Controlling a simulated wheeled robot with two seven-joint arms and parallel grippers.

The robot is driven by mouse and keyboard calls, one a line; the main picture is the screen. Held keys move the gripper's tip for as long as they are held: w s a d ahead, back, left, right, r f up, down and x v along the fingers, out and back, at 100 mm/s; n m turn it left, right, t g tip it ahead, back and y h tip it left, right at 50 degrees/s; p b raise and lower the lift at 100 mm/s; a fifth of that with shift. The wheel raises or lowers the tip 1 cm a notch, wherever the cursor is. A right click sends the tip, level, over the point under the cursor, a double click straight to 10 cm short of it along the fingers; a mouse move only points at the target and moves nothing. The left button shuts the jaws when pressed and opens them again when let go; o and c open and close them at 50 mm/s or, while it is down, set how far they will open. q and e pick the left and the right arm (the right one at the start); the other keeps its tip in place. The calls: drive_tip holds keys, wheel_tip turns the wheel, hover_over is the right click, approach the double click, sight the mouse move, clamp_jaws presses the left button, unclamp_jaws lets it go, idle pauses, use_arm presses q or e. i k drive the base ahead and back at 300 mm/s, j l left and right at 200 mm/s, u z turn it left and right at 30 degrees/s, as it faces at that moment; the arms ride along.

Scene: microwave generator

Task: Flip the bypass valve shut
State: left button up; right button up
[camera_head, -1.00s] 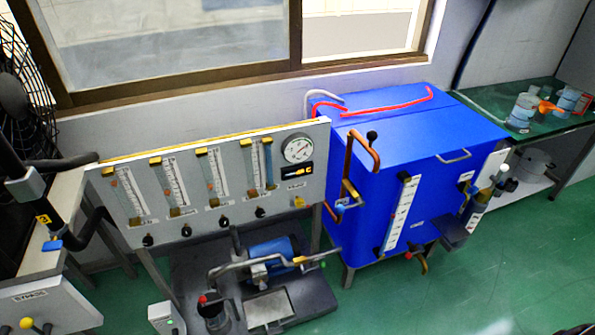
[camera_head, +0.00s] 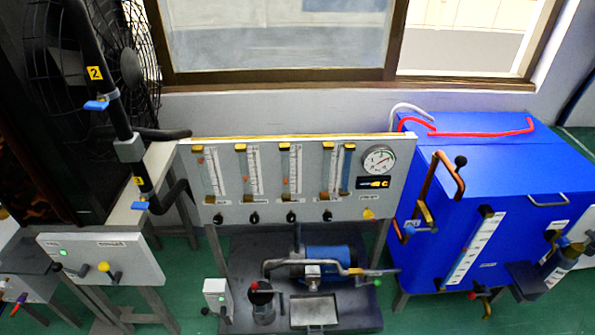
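A white box (camera_head: 140,260) on a grey frame stands at the lower left. Its face carries a yellow-knobbed lever (camera_head: 104,267), a green light and a label above the lever that is too small to read now but looked like "BYPASS" in the earlier frame. The lever's knob sits up and left of its dark stem. I cannot tell from this whether the valve is open or shut. Above, a black pipe (camera_head: 113,100) has yellow tags 2 and 3 and two blue handles (camera_head: 97,105). Neither of my grippers is in view.
A grey flowmeter panel (camera_head: 300,210) with several tubes and a gauge stands in the middle. A pump (camera_head: 330,262) sits on a dark base (camera_head: 375,310) below. A blue tank (camera_head: 490,160) is at the right, a caged fan (camera_head: 130,65) at the upper left. Green floor shows between.

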sight(103, 267)
drive_tip(key=u, duration=1.4)
